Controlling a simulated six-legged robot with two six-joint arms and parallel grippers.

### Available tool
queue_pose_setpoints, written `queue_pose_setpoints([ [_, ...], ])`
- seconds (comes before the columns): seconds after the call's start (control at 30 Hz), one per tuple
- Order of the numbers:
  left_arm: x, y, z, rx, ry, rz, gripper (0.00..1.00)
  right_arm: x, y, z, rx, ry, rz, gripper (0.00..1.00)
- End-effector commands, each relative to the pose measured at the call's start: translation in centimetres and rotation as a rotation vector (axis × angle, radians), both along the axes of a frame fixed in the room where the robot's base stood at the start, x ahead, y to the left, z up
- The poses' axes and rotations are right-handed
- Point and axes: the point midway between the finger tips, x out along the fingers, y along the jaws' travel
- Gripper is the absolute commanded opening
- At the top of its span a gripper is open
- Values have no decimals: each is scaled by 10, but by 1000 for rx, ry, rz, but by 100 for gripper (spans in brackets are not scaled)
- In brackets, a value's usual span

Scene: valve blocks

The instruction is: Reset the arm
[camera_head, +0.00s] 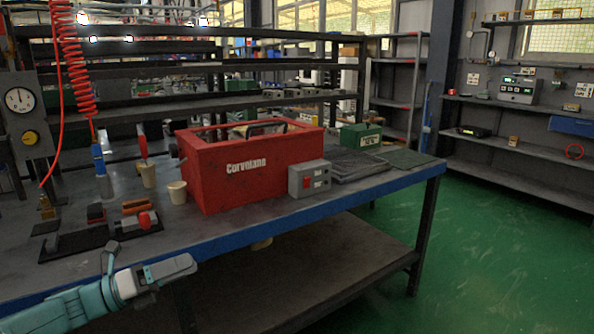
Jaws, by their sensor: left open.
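My left gripper (172,268) comes in from the lower left on a teal arm. It is in front of the workbench's blue front edge and points right. Its jaws are open and I see nothing between them. My right arm and gripper are not in view. On the bench, a dark plate (88,240) holds small valve parts, among them a block with a red knob (145,220). The plate lies behind and above my left gripper in the picture, apart from it.
The workbench (330,208) carries a red box (248,165) lettered "Corvelano", a grey switch box (309,179), a green box (361,136) and two beige cups, one in front (177,192). A red coiled hose (75,60) hangs at left. Green floor (500,260) is clear at right.

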Motion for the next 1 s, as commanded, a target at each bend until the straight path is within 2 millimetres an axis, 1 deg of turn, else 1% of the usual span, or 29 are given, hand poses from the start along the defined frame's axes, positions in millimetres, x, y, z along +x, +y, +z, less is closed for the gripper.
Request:
queue_pose_setpoints([
  [0.03, 5, -16, -21, -77, 92, 3, 78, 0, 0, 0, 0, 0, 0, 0],
  [0.07, 9, -25, -32, -125, 152, 11, 78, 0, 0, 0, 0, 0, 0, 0],
  [0.1, 13, -34, -48, -189, 237, 27, 78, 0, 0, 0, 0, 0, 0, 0],
  [0.17, 18, -48, -73, -279, 371, 58, 78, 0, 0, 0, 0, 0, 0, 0],
  [0.2, 20, -56, -90, -336, 463, 80, 78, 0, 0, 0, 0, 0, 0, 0],
  [0.23, 21, -61, -103, -378, 534, 98, 78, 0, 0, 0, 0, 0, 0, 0],
  [0.37, 18, -82, -162, -535, 837, 185, 78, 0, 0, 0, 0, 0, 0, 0],
  [0.4, 15, -87, -180, -579, 929, 216, 78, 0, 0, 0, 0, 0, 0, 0],
  [0.47, 8, -94, -207, -639, 1064, 266, 78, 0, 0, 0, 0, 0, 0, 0],
  [0.5, 2, -98, -224, -679, 1153, 302, 78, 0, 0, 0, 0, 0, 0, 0],
  [0.57, -9, -104, -250, -733, 1282, 357, 78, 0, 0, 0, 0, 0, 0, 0],
  [0.6, -17, -107, -267, -767, 1368, 397, 78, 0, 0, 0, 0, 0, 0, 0],
  [0.67, -31, -111, -291, -819, 1492, 460, 78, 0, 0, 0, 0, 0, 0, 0],
  [0.7, -42, -114, -307, -851, 1573, 504, 78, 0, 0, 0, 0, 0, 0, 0],
  [0.77, -60, -117, -329, -899, 1690, 576, 78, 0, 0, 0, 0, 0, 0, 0],
  [0.8, -73, -118, -343, -932, 1765, 628, 78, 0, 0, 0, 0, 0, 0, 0],
  [0.87, -94, -120, -363, -980, 1877, 709, 78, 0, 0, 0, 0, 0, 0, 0],
  [0.9, -109, -121, -375, -1010, 1949, 767, 78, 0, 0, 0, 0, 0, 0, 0],
  [0.97, -132, -121, -391, -1059, 2050, 860, 78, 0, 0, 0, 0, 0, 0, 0],
  [1.0, -148, -121, -401, -1094, 2116, 927, 78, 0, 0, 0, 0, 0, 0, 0],
])
